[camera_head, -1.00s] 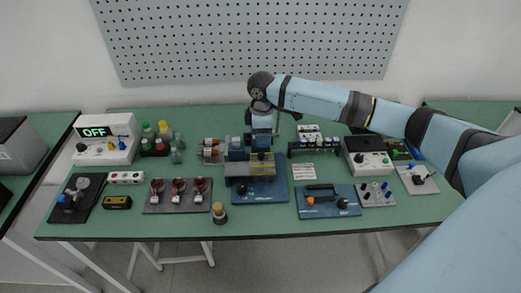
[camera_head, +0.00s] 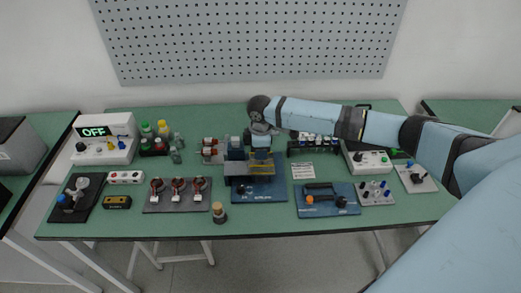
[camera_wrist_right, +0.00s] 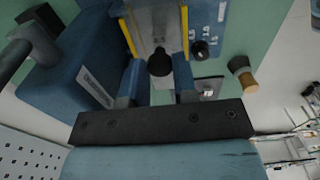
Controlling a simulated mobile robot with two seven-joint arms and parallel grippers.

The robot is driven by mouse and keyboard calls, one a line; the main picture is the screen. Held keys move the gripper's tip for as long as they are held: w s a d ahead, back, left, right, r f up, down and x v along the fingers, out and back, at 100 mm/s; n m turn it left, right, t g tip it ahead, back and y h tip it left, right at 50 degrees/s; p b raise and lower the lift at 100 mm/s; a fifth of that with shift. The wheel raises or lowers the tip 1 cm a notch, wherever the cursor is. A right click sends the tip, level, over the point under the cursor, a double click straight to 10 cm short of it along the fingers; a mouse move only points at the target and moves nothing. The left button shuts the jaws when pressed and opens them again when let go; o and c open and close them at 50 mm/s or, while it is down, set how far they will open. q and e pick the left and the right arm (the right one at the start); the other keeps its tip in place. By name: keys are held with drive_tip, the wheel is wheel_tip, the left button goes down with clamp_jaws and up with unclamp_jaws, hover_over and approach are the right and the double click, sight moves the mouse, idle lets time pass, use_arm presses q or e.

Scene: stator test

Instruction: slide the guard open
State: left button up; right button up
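The guard (camera_wrist_right: 172,25) is a greyish panel with yellow side edges and a black knob (camera_wrist_right: 160,63). In the head view, the guard (camera_head: 262,168) sits on the blue test fixture (camera_head: 270,190) near the middle of the table. My right gripper (camera_head: 260,146) is over the fixture's back part, fingers pointing down. In the right wrist view, my right gripper (camera_wrist_right: 157,78) has its fingers apart on either side of the knob, with small gaps showing; contact cannot be made out. My left gripper is in neither view.
A blue panel with a black handle (camera_head: 322,199) lies right of the fixture. A cork-topped part (camera_head: 219,212) stands front left. Coil holders (camera_head: 178,197) are at left.

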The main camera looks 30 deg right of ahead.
drive_tip(key=w+a, duration=0.1)
drive_tip(key=a, duration=0.1)
drive_tip(key=w+a+p, duration=0.1)
drive_tip(key=w+a, duration=0.1)
drive_tip(key=a, duration=0.1)
drive_tip(key=w+a+p, duration=0.1)
drive_tip(key=a, duration=0.1)
drive_tip(key=shift+w+a, duration=0.25)
clamp_jaws()
drive_tip(key=o, duration=0.8)
unclamp_jaws()
drive_tip(key=shift+c, duration=0.2)
drive_tip(key=shift+o, duration=1)
drive_tip(key=shift+w+a, duration=0.1)
drive_tip(key=shift+a, duration=0.05)
